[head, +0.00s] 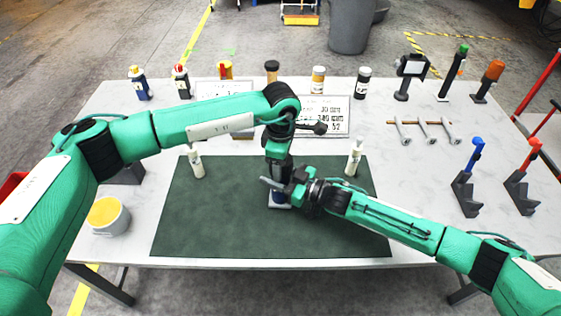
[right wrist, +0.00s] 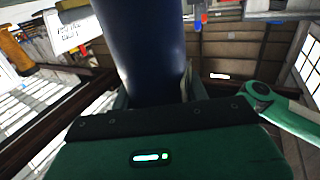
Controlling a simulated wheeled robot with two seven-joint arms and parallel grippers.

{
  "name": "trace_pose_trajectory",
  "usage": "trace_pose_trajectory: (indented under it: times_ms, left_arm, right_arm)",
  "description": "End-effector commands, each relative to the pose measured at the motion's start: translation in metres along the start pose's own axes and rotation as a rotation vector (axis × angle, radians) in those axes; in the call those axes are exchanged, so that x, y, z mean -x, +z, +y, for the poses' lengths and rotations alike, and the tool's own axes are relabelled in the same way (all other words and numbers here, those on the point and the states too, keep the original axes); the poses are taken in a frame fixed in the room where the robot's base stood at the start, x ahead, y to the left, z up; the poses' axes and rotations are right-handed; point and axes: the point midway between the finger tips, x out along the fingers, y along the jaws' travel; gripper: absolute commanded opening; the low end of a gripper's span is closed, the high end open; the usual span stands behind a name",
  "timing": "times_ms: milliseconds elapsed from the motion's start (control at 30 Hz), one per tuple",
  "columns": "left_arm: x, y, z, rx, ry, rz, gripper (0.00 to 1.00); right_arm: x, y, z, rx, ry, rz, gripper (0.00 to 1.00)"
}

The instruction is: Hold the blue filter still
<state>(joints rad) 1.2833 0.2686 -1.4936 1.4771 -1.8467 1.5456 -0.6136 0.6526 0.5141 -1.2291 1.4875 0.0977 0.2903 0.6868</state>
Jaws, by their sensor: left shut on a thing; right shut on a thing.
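The blue filter (head: 278,199) stands upright near the middle of the dark green mat (head: 210,225), on a small light base. Most of it is hidden by my grippers. In the right wrist view it is a dark blue cylinder (right wrist: 146,50) rising between the jaws and past the top edge. My right gripper (head: 280,189) comes in from the right and is shut on the filter's side. My left gripper (head: 277,172) points straight down over the filter and is shut at its upper end; its fingertips are largely hidden behind the right gripper.
White bottles stand on the mat at left (head: 195,162) and right (head: 354,158). A tub with yellow contents (head: 108,214) is at the left. Several bottles, sign boards (head: 335,115), wrenches (head: 425,132) and stands (head: 465,190) line the back and right. The mat's front is clear.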

Motion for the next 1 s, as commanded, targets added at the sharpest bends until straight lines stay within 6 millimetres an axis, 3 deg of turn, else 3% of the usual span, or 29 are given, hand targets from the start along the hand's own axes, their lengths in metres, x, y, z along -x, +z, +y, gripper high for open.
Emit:
trace_pose_trajectory:
  times_ms: [667, 1000]
  left_arm:
    - [0.001, 0.0, 0.0, 0.008, 0.001, 0.0, 0.28]
    - [0.012, 0.0, 0.001, 0.008, 0.001, -0.001, 0.28]
  right_arm:
    - [-0.001, -0.002, 0.0, 0.001, -0.001, 0.003, 0.0]
    - [-0.001, -0.002, 0.0, 0.001, -0.001, 0.003, 0.0]
